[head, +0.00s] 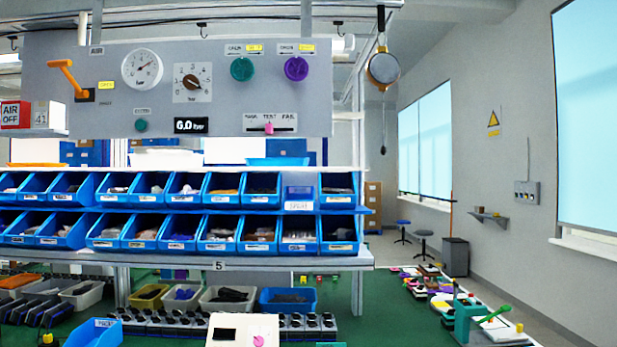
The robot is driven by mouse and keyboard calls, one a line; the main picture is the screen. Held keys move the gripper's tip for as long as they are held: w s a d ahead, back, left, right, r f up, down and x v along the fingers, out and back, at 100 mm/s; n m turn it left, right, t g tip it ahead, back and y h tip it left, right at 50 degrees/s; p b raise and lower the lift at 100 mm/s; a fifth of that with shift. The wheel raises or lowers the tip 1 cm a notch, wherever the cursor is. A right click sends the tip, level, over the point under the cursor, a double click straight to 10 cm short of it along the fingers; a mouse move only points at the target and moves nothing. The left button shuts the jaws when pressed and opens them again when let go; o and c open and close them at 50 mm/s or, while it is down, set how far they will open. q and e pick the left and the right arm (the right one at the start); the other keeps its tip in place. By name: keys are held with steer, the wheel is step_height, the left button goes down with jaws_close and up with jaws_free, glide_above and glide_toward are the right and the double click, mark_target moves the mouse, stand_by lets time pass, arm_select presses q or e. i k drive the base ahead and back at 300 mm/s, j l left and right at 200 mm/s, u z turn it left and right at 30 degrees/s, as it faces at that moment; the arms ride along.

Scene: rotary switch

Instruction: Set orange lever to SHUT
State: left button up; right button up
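The orange lever (69,78) is at the left end of the grey panel (220,110) in the head view. Its arm slopes up and left from a dark pivot plate (85,96), with the grip at the upper left. A yellow label (106,85), which seems to read OPEN, is right of the pivot. A smaller pale label (105,103) below it is too small to read surely. An AIR label (96,50) is above. Neither of my grippers shows.
An AIR OFF sign block (15,115) is below left of the lever. Blue bins (205,245) fill shelves below.

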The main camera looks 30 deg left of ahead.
mark_target(79, 94)
steer(key=u, duration=2.2)
steer(key=i+j+z, duration=0.1)
steer(key=j, duration=0.4)
steer(key=i+j+z, duration=0.1)
steer(key=i+j, duration=0.15)
steer(key=j, duration=0.3)
steer(key=i+j+z, duration=0.1)
steer(key=j, duration=0.45)
steer(key=i+j+z, duration=0.1)
steer(key=j, duration=0.45)
steer(key=i+j+z, duration=0.1)
steer(key=i+j, duration=0.15)
steer(key=j, duration=0.3)
steer(key=i+j+z, duration=0.1)
steer(key=j, duration=0.45)
steer(key=i+j+z, duration=0.1)
steer(key=j, duration=0.5)
